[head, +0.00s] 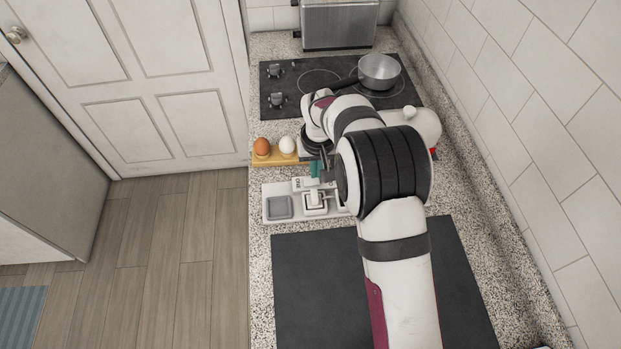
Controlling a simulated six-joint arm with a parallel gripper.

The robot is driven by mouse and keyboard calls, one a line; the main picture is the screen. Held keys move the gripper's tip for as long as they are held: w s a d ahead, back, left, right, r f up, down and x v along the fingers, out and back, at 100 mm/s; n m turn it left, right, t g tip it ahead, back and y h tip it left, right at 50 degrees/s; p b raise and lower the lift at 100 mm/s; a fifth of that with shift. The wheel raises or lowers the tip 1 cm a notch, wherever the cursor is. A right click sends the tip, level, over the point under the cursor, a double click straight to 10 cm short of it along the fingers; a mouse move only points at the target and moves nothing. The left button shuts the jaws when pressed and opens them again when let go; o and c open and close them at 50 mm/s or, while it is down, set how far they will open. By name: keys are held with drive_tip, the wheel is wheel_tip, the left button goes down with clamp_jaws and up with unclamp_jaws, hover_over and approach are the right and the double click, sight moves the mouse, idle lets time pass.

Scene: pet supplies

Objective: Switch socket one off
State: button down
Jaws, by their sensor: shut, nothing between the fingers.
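A white socket panel (268,217) lies on the counter to the left of my arm. A grey square plate (279,207) is at its left end. Beside that is a white switch unit (315,203), with a small label (302,184) behind it that seems to read "ONE". The switch's on or off position is too small to tell. My gripper (317,174) is shut and empty, low above the back of the switch unit; I cannot tell whether it touches. My arm hides the panel's right part.
A brown egg (262,146) and a white egg (287,145) sit in a yellow holder (262,160) behind the panel. A pot (379,72) stands on the black hob (300,76). A dark mat (300,290) lies in front. A tiled wall bounds the right.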

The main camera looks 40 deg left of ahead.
sight(316, 181)
drive_tip(key=shift+f, duration=0.75)
drive_tip(key=shift+r, duration=3.5)
